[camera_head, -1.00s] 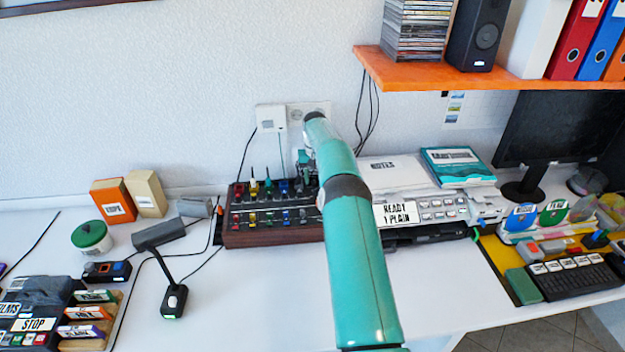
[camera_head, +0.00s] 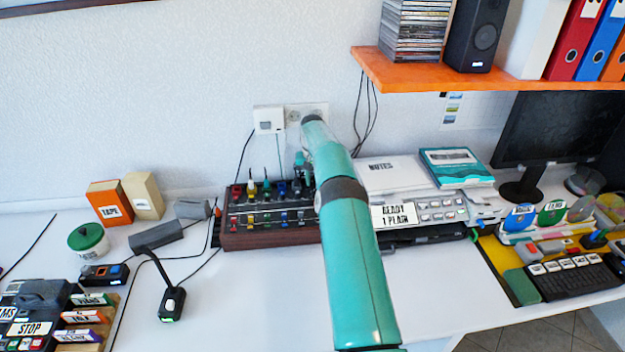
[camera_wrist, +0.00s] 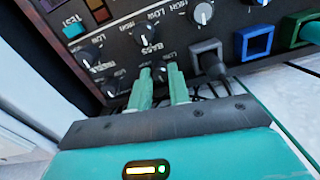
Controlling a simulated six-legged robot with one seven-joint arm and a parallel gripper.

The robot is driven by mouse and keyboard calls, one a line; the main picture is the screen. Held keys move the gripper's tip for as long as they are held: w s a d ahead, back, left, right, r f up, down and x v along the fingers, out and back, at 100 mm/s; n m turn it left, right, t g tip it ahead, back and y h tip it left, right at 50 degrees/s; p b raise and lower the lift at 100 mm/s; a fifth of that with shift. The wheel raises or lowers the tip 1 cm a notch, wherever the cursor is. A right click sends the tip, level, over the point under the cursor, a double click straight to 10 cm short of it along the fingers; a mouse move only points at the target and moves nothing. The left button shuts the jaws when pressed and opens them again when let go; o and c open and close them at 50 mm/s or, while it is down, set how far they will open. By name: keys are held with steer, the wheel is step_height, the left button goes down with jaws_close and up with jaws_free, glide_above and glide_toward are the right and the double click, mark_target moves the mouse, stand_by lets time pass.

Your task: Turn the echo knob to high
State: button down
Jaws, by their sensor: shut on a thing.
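The mixer (camera_head: 270,240) is a dark box with a wooden front and rows of coloured knobs and plugs, against the back wall. My gripper shows in the wrist view (camera_wrist: 160,72), its two green fingers tilted toward the panel. It is shut on a small dark knob between the fingertips, mostly hidden by them. Labels "BASS" and "LOW" are readable above the fingers. I cannot read an "ECHO" label or the held knob's setting.
A printer (camera_head: 440,212) stands right of the mixer. A desk microphone (camera_head: 172,302) stands front left. The white desk before the mixer is clear.

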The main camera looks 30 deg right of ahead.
steer(key=shift+r+m, duration=0.15)
steer(key=shift+m, duration=2.35)
steer(key=c, duration=1.3)
jaws_free()
steer(key=shift+s+r, duration=0.1)
steer(key=shift+s, duration=0.05)
steer(key=shift+f, duration=0.25)
